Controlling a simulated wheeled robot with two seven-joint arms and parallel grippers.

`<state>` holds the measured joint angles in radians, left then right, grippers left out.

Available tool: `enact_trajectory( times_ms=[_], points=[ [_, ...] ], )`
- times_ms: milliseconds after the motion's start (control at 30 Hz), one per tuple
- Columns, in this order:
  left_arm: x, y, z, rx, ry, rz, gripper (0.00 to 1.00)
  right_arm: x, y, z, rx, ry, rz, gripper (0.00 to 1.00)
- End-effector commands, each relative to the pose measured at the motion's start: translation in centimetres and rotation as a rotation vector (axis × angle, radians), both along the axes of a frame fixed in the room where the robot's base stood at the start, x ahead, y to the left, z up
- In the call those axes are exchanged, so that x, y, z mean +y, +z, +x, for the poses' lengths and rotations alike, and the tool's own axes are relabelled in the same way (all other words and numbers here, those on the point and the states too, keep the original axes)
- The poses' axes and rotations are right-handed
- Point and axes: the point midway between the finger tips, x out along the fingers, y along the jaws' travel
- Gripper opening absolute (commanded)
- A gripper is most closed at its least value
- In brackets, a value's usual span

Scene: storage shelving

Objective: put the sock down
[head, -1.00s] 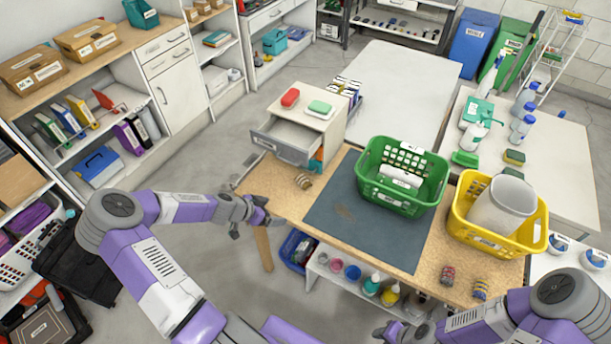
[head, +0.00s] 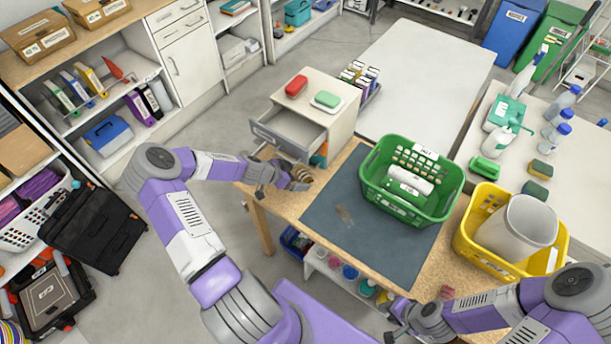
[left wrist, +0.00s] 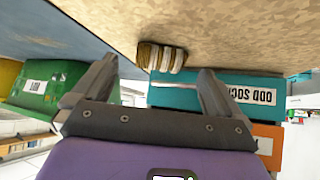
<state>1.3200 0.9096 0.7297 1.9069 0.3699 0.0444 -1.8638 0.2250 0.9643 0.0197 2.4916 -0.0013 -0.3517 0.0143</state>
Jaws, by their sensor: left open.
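A rolled brown-and-cream striped sock (head: 301,173) lies on the wooden worktable, left of the dark mat and in front of the small drawer cabinet. My left gripper (head: 286,184) is low at the table's left edge, right beside the sock. In the left wrist view, the left gripper (left wrist: 155,80) has its fingers apart, and the sock (left wrist: 160,57) shows between the fingertips, apart from both. A teal bin (left wrist: 235,94) labelled "ODD SOCKS" shows in that view; part of it (head: 320,157) shows beside the cabinet. My right gripper (head: 396,328) is at the bottom; its fingers are unclear.
The drawer cabinet (head: 335,125) has an open drawer (head: 285,135) close behind my left gripper. A green basket (head: 432,208) stands on the mat (head: 350,225). A yellow basket (head: 490,262) holds a white bin. Another small striped thing (head: 447,292) lies near my right arm.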

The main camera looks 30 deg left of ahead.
Motion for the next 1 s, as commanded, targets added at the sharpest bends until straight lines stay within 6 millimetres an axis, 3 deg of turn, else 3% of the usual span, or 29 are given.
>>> enact_trajectory(
  times_ms=[200,467,800,867,1000],
  points=[
    [-0.8,-1.9,1.7,0.0,-0.001,-0.001,1.0,0.0,0.0,0.1,-0.001,0.0,0.0,0.34],
    [-0.8,-2.0,1.9,0.001,0.0,0.0,0.98,0.0,0.0,0.1,-0.001,0.0,0.0,0.34],
    [-0.8,-2.0,1.8,0.001,0.0,0.0,0.46,0.0,0.0,0.0,-0.001,0.0,0.0,0.34],
    [-0.8,-2.0,1.8,0.0,0.0,0.0,0.4,0.0,0.0,0.0,-0.001,0.0,0.0,0.34],
    [-0.8,-2.0,1.8,0.0,0.0,0.0,0.4,0.0,0.0,0.0,-0.001,0.0,0.0,0.34]
  ],
)
